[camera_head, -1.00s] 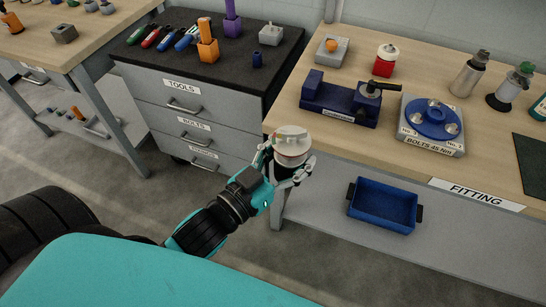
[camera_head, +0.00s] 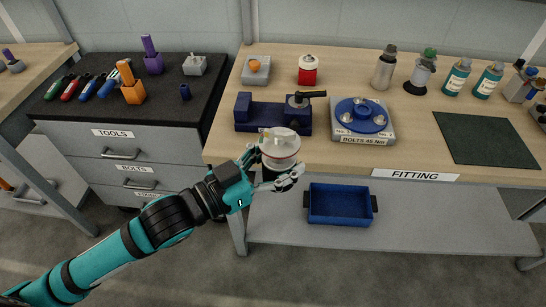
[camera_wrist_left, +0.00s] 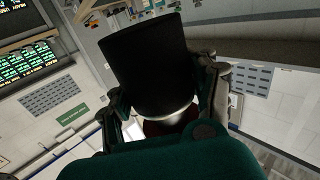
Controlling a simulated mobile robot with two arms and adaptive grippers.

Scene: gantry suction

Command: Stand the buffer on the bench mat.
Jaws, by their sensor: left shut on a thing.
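My left gripper (camera_head: 270,168) is shut on the buffer (camera_head: 281,149), a round piece with a pale, clear-looking top, a reddish band and a dark lower part. It is held roughly upright in front of the bench's front left corner. In the left wrist view the buffer (camera_wrist_left: 150,65) shows as a wide black cylinder with a bright metal ring and a dark red part between the fingers. The bench mat (camera_head: 485,138), a dark green rectangle, lies flat and bare on the right of the bench, well away from the gripper. My right gripper is out of view.
On the bench (camera_head: 330,160) stand a blue vise-like fixture (camera_head: 272,117), a bolt plate (camera_head: 362,118), a red canister (camera_head: 308,70) and several bottles behind the mat. A blue bin (camera_head: 339,204) sits on the lower shelf. A tool cabinet (camera_head: 110,135) is at left.

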